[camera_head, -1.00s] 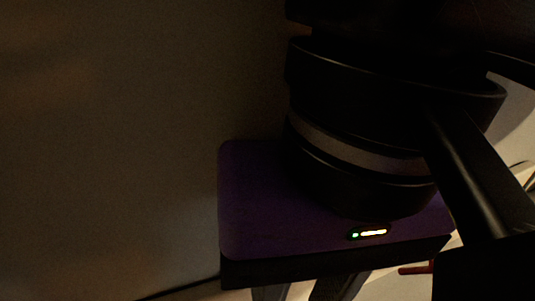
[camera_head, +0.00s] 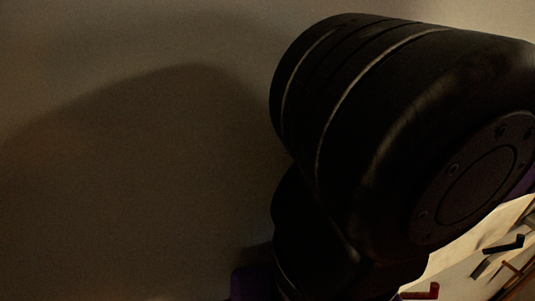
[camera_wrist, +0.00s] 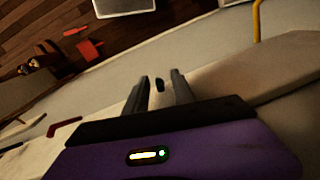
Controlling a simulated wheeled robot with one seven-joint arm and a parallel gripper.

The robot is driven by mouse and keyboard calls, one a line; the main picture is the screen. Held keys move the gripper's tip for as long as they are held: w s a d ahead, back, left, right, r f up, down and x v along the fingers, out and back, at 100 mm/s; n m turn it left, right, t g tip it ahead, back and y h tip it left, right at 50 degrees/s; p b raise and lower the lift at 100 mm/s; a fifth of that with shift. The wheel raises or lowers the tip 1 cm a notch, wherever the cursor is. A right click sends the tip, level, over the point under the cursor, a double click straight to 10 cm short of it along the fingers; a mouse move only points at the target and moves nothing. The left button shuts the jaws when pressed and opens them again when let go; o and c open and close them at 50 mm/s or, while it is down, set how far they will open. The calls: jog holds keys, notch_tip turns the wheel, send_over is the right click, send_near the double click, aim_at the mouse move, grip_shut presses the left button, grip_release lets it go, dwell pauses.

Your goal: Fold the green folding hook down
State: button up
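No hook that is clearly green shows in either view. My gripper (camera_wrist: 160,77) is in the middle of the wrist view, its two dark fingers apart with a gap between them. A small dark object (camera_wrist: 160,85) shows in that gap, apart from both fingers; its colour and kind are too dark to tell. A red hook (camera_wrist: 66,127) sticks out at the left of the wrist view, and a red hook also shows at the bottom of the head view (camera_head: 421,293). A yellow hook (camera_wrist: 257,20) is at the upper right of the wrist view.
In the head view my arm covers most of the right side. A dark hook (camera_head: 505,245) and a brownish hook (camera_head: 514,268) stand at the lower right on a pale surface. In the wrist view, a wooden floor (camera_wrist: 40,40) with red pieces (camera_wrist: 90,49) lies at upper left.

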jog(key=shift+c, duration=0.2)
grip_shut()
dwell(1.1)
